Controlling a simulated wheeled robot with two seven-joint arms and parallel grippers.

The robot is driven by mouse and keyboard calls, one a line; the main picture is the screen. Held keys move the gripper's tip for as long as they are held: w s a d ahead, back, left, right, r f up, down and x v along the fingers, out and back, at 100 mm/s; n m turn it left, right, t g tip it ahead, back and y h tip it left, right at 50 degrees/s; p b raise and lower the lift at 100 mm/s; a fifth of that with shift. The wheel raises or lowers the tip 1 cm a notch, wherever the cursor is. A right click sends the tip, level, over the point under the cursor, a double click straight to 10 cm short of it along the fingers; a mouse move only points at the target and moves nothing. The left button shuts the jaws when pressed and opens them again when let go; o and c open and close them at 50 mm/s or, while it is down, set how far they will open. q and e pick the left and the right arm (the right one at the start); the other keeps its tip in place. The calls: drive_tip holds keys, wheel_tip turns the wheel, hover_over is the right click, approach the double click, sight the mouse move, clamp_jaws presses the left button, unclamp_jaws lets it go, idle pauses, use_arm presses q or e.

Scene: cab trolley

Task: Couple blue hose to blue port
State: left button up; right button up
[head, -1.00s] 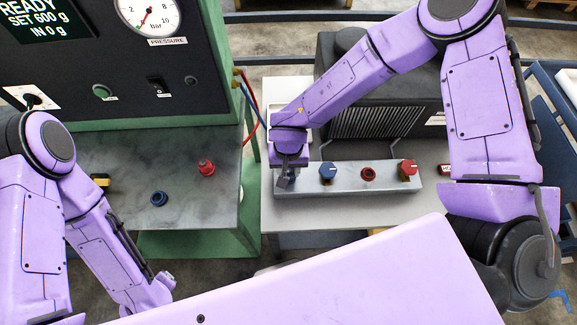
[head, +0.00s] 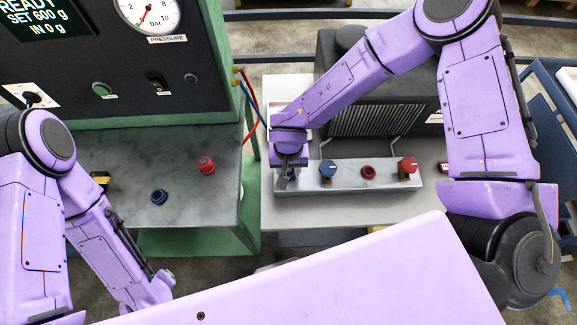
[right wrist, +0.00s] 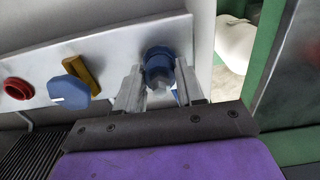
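The metal block (head: 345,184) carries a blue knob (head: 327,169), a red port (head: 367,173) and a red knob (head: 408,166). At its left end my right gripper (head: 287,177) reaches down and hides the blue port in the head view. In the right wrist view a blue collar with a grey hex end (right wrist: 160,68) stands against the block between my open fingers, with narrow gaps. I cannot tell port from hose coupling there. The blue hose (head: 254,108) runs from the green machine and passes behind my right wrist.
A red fitting (head: 206,166) and a blue fitting (head: 159,197) stand on the left bench (head: 120,160). A red hose (head: 252,92) hangs beside the blue one. A dark finned unit (head: 385,115) stands behind the block. The pale trolley top (head: 300,215) in front is clear.

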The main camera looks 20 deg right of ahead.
drive_tip(key=o, duration=0.4)
wheel_tip(320, 180, up, 11)
drive_tip(key=shift+f+b, duration=0.2)
drive_tip(key=shift+b, duration=0.3)
drive_tip(key=o, duration=0.6)
drive_tip(key=shift+r+p, duration=1.35)
drive_tip(key=shift+r, duration=3.15)
